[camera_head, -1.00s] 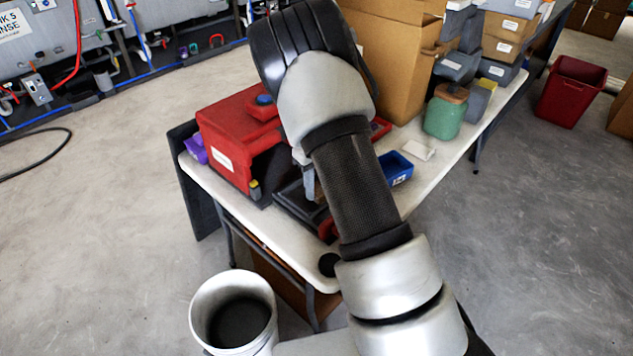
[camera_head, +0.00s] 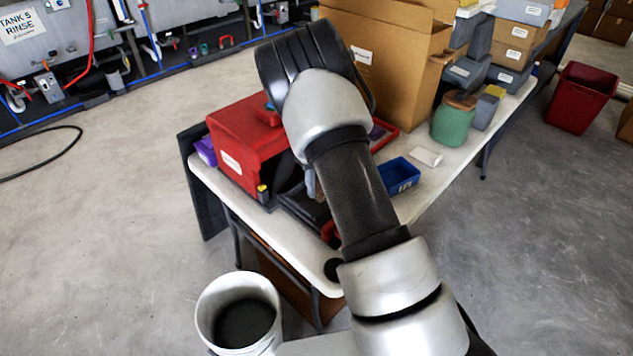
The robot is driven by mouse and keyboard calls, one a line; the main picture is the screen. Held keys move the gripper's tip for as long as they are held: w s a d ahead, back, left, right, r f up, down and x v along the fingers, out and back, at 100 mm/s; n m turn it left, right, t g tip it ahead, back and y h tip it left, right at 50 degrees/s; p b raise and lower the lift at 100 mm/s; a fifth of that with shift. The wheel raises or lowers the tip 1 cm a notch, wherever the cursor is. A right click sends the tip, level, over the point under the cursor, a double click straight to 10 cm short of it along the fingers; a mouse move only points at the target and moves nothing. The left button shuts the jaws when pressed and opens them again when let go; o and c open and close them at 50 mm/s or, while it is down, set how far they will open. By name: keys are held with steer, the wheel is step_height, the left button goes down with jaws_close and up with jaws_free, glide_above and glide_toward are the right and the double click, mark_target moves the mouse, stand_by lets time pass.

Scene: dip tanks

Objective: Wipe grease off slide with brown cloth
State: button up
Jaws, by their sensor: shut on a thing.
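My arm rises from the bottom right, bends at a black joint above the table and hides what lies behind it. My gripper is hidden behind the arm; only a thin grey sliver shows beside the forearm, and I cannot tell which part it is. I cannot make out the slide or any grease. A red toolbox (camera_head: 243,140) with a white label stands on the left end of the white table (camera_head: 436,186). A low black and red item beside it is partly covered by my arm.
A blue bin (camera_head: 398,176), white block (camera_head: 427,157), green jar (camera_head: 454,119) and large open cardboard box (camera_head: 390,55) are on the table. A white bucket (camera_head: 207,318) stands on the floor at front. A red bin (camera_head: 577,98) stands right. Floor at left is mostly clear.

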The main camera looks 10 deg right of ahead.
steer(key=shift+s+d+p, duration=0.15)
steer(key=shift+s+d, duration=0.3)
steer(key=shift+s, duration=0.2)
steer(key=shift+s+d+p, duration=0.15)
steer(key=shift+s+d, duration=0.25)
steer(key=shift+s, duration=0.2)
steer(key=shift+w+a+f, duration=0.15)
steer(key=shift+w+a, duration=0.45)
steer(key=shift+w, duration=0.2)
steer(key=shift+w+a+f, duration=0.1)
steer(key=shift+w+a, duration=0.45)
steer(key=shift+w, duration=0.25)
steer(key=shift+w+r+p, duration=0.1)
steer(key=shift+r+p, duration=2.3)
steer(key=shift+r, duration=0.7)
step_height(320, 180, up, 3)
steer(key=shift+p, duration=1.2)
